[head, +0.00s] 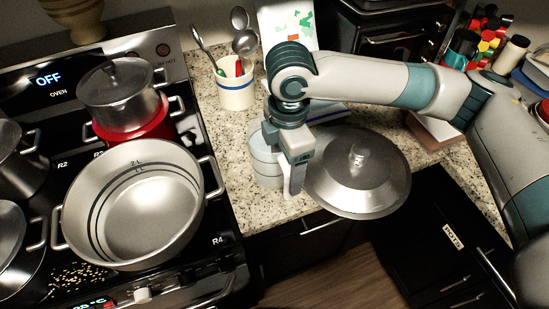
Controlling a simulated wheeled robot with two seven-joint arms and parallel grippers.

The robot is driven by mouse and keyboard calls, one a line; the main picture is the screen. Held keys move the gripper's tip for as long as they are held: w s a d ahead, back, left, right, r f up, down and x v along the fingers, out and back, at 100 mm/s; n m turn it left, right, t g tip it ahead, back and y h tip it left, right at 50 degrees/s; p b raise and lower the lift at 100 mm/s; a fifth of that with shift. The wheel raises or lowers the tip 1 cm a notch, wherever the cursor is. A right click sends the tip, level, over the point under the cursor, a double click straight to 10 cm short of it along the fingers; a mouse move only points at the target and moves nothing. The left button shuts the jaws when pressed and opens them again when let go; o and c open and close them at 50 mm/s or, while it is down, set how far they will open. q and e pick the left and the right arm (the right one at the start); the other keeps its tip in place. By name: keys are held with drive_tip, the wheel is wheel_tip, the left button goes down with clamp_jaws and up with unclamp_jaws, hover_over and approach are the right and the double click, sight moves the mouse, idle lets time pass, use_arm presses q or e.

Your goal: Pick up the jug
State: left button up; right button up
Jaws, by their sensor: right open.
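A pale grey, round-sided vessel with bands (264,168), which looks like the jug, stands on the granite counter to the right of the stove. My right gripper (292,186) points down at its right side, partly in front of it, and hides part of its rim and body. The gripper is open. I cannot tell whether a finger touches the jug or whether a handle lies between the fingers. My left gripper is not in view.
A large pot lid (358,180) lies just right of the gripper, overhanging the counter's front edge. An open stockpot (135,205) stands on the stove at left. A utensil crock (236,88) stands behind the jug. Some bare counter (222,140) shows left of the jug.

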clamp_jaws()
drive_tip(key=shift+w+r, duration=0.1)
drive_tip(key=shift+r, duration=0.4)
idle(0.4)
drive_tip(key=shift+r+b, duration=0.8)
drive_tip(key=shift+r, duration=0.7)
drive_tip(key=s+d+r+b, duration=0.3)
drive_tip(key=s+d+r, duration=0.3)
drive_tip(key=d, duration=0.3)
drive_tip(key=shift+s+d+r, duration=0.25)
drive_tip(key=shift+r, duration=0.3)
drive_tip(key=shift+d, duration=0.1)
drive_tip(key=shift+s, duration=0.15)
